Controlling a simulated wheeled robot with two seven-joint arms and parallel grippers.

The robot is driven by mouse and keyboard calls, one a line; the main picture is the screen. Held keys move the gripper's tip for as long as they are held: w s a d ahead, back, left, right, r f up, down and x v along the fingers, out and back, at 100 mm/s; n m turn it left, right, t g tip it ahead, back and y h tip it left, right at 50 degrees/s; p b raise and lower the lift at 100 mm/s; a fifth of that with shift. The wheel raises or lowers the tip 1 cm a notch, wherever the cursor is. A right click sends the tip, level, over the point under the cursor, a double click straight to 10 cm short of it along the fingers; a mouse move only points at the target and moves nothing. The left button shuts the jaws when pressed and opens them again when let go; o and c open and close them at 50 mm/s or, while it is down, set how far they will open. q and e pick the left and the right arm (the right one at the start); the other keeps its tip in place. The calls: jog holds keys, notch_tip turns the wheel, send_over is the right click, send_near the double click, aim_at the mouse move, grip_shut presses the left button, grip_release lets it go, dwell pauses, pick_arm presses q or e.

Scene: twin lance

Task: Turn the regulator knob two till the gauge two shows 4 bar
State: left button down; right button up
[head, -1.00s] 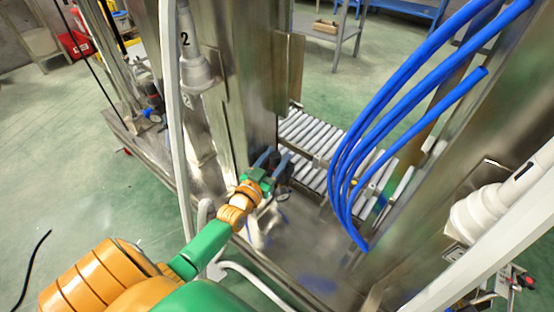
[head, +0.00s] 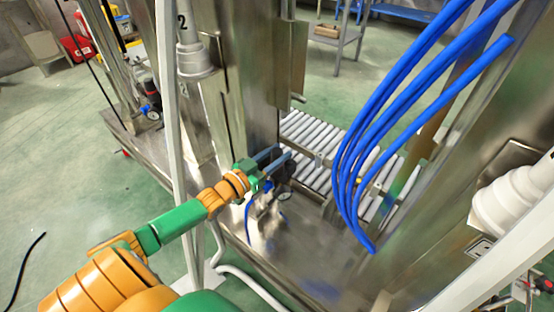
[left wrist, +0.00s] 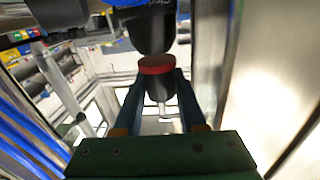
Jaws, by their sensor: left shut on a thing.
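My left gripper (head: 283,154) reaches in from the left to a dark regulator beside the roller conveyor. In the left wrist view its blue fingers (left wrist: 160,82) lie on both sides of a black knob (left wrist: 158,84) with a red ring (left wrist: 156,64), and are shut on it. A black rounded body (left wrist: 150,30) is in line with the knob. A small pale gauge (head: 284,196) shows just below the gripper in the head view. Its needle and scale are too small to read. No number is legible at this regulator. My right gripper is out of view.
Blue hoses (head: 372,130) hang to the right of the gripper. The roller conveyor (head: 310,135) lies behind it. A white fitting (head: 192,60) under a "2" is on the left post. Another gauge (head: 152,115) stands far left. Steel panels flank the arm.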

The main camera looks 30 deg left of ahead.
aim_at(273, 157)
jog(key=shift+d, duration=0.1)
pick_arm(q)
jog(key=c, duration=0.8)
grip_release()
jog(key=shift+o, duration=0.2)
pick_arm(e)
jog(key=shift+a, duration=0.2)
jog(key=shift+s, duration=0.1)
pick_arm(q)
jog(key=shift+s, duration=0.1)
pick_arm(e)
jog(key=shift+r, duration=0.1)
pick_arm(q)
jog(key=s+p, duration=0.1)
jog(key=s, duration=0.2)
jog(key=s+a+p, duration=0.1)
jog(key=s, duration=0.1)
jog(key=shift+s, duration=0.4)
jog(key=shift+s+a+p, duration=0.15)
jog(key=shift+s+p, duration=0.15)
jog(key=shift+s, duration=0.15)
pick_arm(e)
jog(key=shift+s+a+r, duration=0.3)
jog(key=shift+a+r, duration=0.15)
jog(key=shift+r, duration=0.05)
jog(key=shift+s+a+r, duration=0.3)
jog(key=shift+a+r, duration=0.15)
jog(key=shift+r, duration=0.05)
